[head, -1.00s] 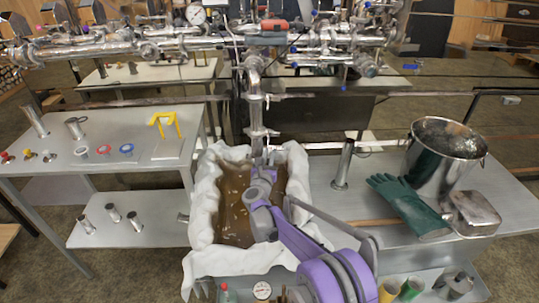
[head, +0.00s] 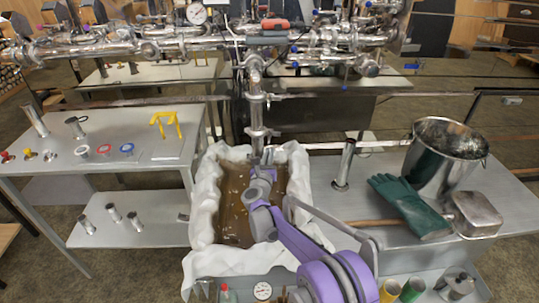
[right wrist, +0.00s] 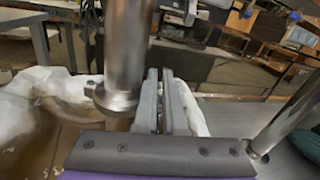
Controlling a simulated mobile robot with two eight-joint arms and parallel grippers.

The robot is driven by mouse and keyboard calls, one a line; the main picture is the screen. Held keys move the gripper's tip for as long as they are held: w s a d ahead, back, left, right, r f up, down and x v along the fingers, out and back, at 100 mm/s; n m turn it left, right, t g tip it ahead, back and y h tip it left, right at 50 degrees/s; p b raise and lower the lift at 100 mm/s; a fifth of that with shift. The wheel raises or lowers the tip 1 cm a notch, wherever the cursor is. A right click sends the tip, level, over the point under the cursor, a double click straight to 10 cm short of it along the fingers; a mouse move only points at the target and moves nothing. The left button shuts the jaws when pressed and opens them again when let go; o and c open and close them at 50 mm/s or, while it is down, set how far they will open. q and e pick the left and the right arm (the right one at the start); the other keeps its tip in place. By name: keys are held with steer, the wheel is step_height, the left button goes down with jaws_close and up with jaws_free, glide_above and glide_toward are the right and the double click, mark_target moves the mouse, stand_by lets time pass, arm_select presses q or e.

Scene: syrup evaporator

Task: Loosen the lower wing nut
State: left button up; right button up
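A vertical steel pipe (head: 257,115) comes down over the pan of brown liquid (head: 233,215), with two clamp joints on it. The lower clamp (head: 258,132) shows small; its wing nut is too small to make out. My right gripper (head: 265,172) is at the foot of the pipe, just right of it. In the right wrist view the gripper's fingers (right wrist: 161,100) are close together with a narrow gap, beside the pipe (right wrist: 126,45) and its flanged lower end (right wrist: 115,97). I cannot tell whether anything is between them. My left gripper is not in view.
White cloth (head: 204,200) lines the pan's rim. On the right bench stand a steel tube (head: 344,165), a metal bucket (head: 440,165), green gloves (head: 410,205) and a metal box (head: 476,214). The left table (head: 60,178) holds caps and a yellow holder (head: 165,123).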

steer(key=shift+o, duration=0.5)
steer(key=s+a+m, duration=0.1)
steer(key=s+a, duration=0.1)
steer(key=s, duration=0.9)
steer(key=s+r+n+y+p, duration=0.3)
steer(key=r+n+y, duration=0.1)
steer(key=r+n, duration=0.35)
steer(key=s+r+n+y+p, duration=0.3)
steer(key=r+n, duration=0.3)
steer(key=n, duration=0.2)
steer(key=s+d+n+g+p, duration=0.2)
steer(key=s+n+g, duration=0.1)
steer(key=s+n, duration=0.3)
steer(key=s+d+r+n+g+y+p, duration=0.1)
steer(key=s+d+n+g+p, duration=0.1)
steer(key=s+n, duration=0.5)
steer(key=shift+s+r+g, duration=0.15)
steer(key=shift+s+g, duration=0.35)
steer(key=shift+s, duration=0.15)
